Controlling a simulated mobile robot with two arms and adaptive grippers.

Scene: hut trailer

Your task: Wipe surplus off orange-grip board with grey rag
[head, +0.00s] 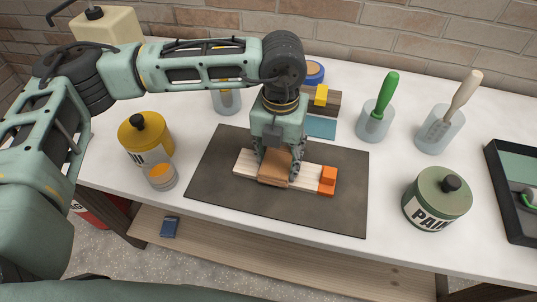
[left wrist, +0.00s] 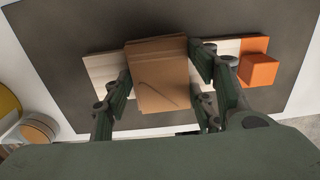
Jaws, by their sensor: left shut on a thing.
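The orange-grip board is a pale wooden strip (head: 305,178) with an orange block (head: 328,180) at its right end. It lies flat on a dark mat (head: 340,215). The board also shows in the left wrist view (left wrist: 103,68). My left gripper (head: 277,165) points down over the board's middle and is shut on a brown, layered, folded pad (left wrist: 160,75). The pad covers the board's middle, left of the orange block. I cannot tell whether it presses on the wood. It looks brown; no clearly grey rag shows. My right gripper is out of view.
A yellow paint tin (head: 145,140) and small round pot (head: 160,177) stand left of the mat. A green paint tin (head: 437,200) stands right. Behind are a teal sheet (head: 320,127), a yellow-handled block (head: 333,102) and cups with a green-handled tool (head: 386,95) and a wooden-handled brush (head: 464,90).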

